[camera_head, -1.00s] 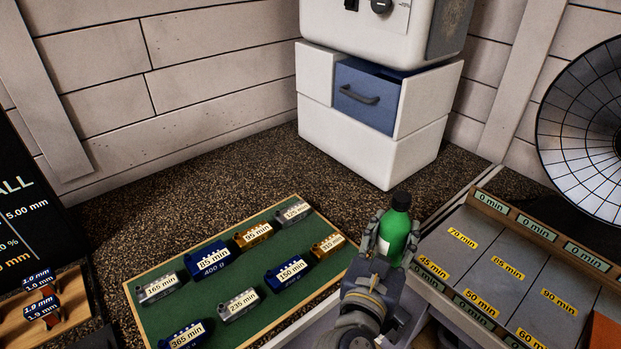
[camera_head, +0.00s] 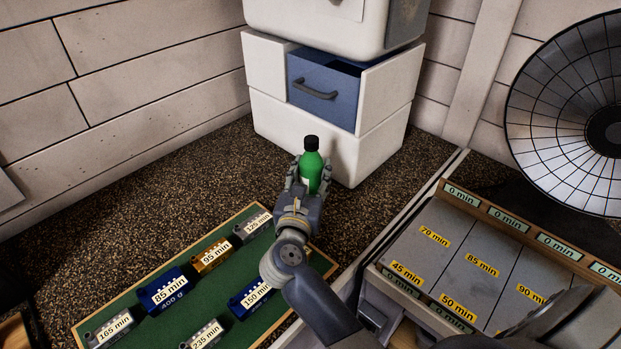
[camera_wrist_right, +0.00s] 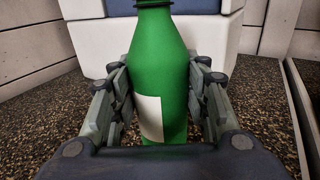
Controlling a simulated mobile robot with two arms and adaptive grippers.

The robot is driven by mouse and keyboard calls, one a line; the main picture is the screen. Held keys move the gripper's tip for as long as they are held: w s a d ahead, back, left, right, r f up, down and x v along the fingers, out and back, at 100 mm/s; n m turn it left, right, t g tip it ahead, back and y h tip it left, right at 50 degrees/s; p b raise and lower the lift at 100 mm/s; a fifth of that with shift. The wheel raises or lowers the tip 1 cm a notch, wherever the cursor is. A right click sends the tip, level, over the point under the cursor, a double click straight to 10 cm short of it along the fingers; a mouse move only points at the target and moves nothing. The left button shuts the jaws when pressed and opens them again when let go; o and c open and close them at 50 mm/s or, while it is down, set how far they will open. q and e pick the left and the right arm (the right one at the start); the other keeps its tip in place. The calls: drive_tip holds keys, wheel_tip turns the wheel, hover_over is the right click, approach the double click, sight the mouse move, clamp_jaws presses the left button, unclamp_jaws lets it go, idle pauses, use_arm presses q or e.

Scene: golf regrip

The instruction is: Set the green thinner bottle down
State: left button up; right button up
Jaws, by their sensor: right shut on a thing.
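The green bottle (camera_head: 312,168) has a black cap and a pale label. My right gripper (camera_head: 309,180) is shut on it, with fingers on both sides of its body. In the right wrist view the bottle (camera_wrist_right: 160,75) stands upright between the gripper's fingers (camera_wrist_right: 160,100). Its base is hidden behind the gripper, so I cannot tell whether it touches the speckled brown surface (camera_head: 180,170). My left gripper is not in view.
A white cabinet (camera_head: 275,120) with a partly open blue drawer (camera_head: 325,95) stands behind the bottle. A green board (camera_head: 205,295) with several labelled blocks lies at lower left. A grey rack (camera_head: 445,240) stands at right. Speckled surface left of the bottle is clear.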

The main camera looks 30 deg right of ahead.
sight(311, 180)
drive_tip(key=shift+x, duration=0.85)
drive_tip(key=shift+w+a+f, duration=0.1)
drive_tip(key=shift+a+f, duration=0.05)
drive_tip(key=shift+f, duration=0.15)
wheel_tip(311, 180, down, 3)
drive_tip(key=b, duration=0.3)
drive_tip(key=shift+f, duration=0.2)
drive_tip(key=o, duration=1.1)
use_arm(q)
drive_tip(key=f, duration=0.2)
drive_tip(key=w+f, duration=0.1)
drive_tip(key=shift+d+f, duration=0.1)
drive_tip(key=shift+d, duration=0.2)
